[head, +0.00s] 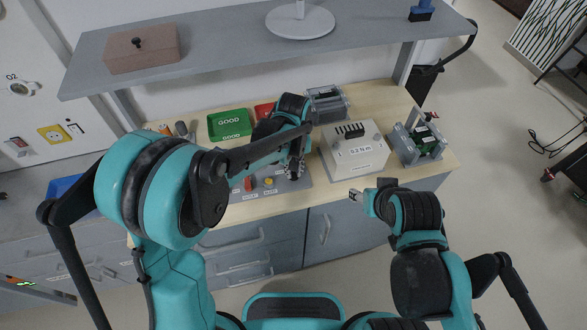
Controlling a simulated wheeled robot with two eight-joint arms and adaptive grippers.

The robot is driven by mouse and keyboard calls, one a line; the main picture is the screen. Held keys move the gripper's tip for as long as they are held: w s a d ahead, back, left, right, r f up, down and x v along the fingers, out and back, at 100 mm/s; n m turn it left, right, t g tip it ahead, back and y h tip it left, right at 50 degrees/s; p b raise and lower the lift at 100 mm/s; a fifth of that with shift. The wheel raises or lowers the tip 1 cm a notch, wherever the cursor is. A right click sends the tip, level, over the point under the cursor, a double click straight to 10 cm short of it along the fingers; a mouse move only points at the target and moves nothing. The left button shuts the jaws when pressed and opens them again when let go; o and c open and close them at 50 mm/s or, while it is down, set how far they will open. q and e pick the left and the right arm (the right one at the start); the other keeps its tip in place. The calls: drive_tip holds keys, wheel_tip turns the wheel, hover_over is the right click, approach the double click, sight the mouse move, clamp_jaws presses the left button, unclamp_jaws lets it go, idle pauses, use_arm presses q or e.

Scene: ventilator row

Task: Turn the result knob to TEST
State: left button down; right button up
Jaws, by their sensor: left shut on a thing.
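A grey control panel (240,194) lies on the wooden bench top, with a red control (248,184), a yellow button (268,182) and small labels too small to read surely. My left gripper (295,172) reaches down onto the panel's right part and is shut on the result knob there. The fingers hide the knob, so its pointing direction cannot be seen. My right gripper (356,195) is in front of the bench's front edge, apart from the panel. Its fingers are too small to tell open from shut.
A green GOOD tray (230,124) and a partly hidden red tray (264,110) stand behind the panel. A beige box marked 0.2 N·m (355,157) and grey fixtures (418,140) stand to the right. A grey shelf (230,45) overhangs the bench.

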sight(293, 173)
idle(0.4)
use_arm(q)
drive_tip(key=c, duration=1.5)
unclamp_jaws()
drive_tip(key=shift+c, duration=0.2)
drive_tip(key=shift+r, duration=0.1)
wheel_tip(293, 173, up, 12)
drive_tip(key=s+a+f+m+t+b, duration=0.1)
drive_tip(key=s+a+t, duration=0.6)
drive_tip(key=s+a, duration=0.7)
drive_tip(key=a+f+m, duration=0.1)
drive_tip(key=a, duration=0.2)
drive_tip(key=shift+s+a, duration=0.3)
drive_tip(key=shift+a, duration=0.1)
